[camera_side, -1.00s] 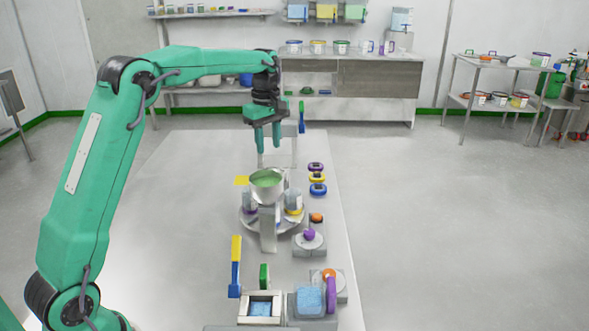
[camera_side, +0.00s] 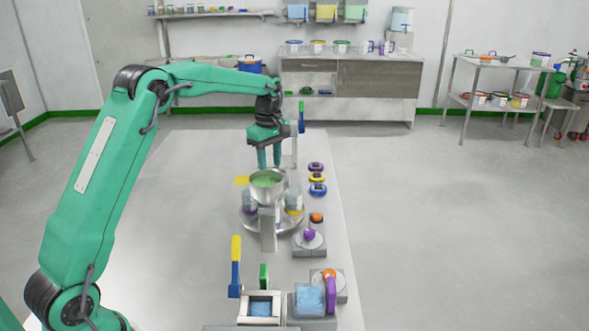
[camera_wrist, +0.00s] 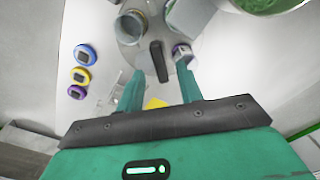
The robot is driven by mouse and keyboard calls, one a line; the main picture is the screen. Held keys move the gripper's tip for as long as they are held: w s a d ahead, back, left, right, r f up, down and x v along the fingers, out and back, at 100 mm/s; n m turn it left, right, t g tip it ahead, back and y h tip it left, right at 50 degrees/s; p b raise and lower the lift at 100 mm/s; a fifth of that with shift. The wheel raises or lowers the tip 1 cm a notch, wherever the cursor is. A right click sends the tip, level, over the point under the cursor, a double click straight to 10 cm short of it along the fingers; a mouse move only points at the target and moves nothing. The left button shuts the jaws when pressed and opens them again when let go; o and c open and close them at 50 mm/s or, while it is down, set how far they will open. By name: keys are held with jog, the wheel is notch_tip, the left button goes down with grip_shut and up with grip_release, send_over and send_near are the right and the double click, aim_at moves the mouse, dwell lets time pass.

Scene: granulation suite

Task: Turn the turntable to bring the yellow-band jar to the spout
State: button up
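The round grey turntable (camera_side: 286,225) stands mid-table under a steel hopper of green powder (camera_side: 267,179). A jar with a yellow band (camera_side: 294,208) sits on its right side in the side view. A jar with a purple band (camera_side: 249,205) sits on its left; it appears at the right in the wrist view (camera_wrist: 184,52). A dark upright handle (camera_wrist: 158,60) rises from the turntable in the wrist view. My gripper (camera_side: 269,165) is open and points down behind the hopper; in the wrist view its fingers (camera_wrist: 161,72) are apart, with the handle seen between their tips. Contact cannot be told.
A grey post (camera_side: 268,232) stands in front of the turntable. Purple, yellow and blue rings (camera_side: 317,178) lie to its right. A purple-knobbed block (camera_side: 309,240) and a yellow-and-blue lever (camera_side: 235,265) are nearer. The table's left side is clear.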

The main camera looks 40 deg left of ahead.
jog(key=shift+f, duration=1.35)
grip_shut()
